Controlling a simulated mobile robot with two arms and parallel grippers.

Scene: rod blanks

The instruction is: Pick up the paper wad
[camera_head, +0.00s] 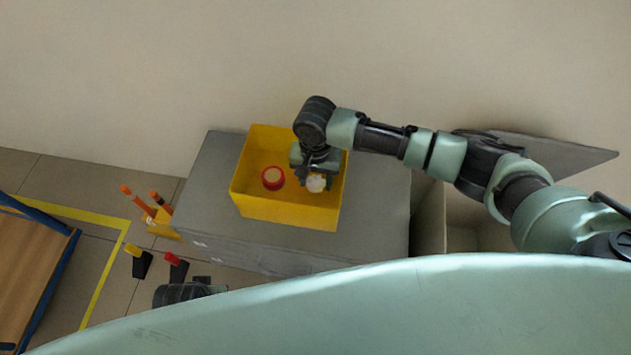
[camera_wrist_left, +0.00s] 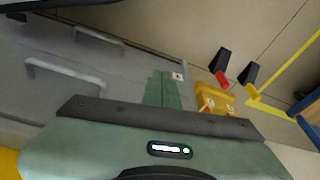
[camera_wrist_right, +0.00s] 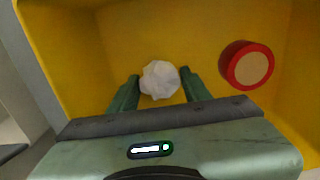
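The paper wad (camera_wrist_right: 159,80) is a white crumpled ball inside the yellow box (camera_head: 285,211). In the head view the wad (camera_head: 316,183) shows just below my right gripper (camera_head: 314,172), which reaches down into the box. In the right wrist view my right gripper (camera_wrist_right: 160,84) has its two green fingers apart, one on each side of the wad. Any gap at the fingers is very small, and I cannot tell whether they touch it. My left gripper (camera_wrist_left: 166,88) is away from the box, its green fingers together and empty.
The box stands on a grey cabinet (camera_head: 205,185) against the wall. Orange-handled tools (camera_head: 139,200) in a yellow holder and a wooden-topped table (camera_head: 30,270) are at left.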

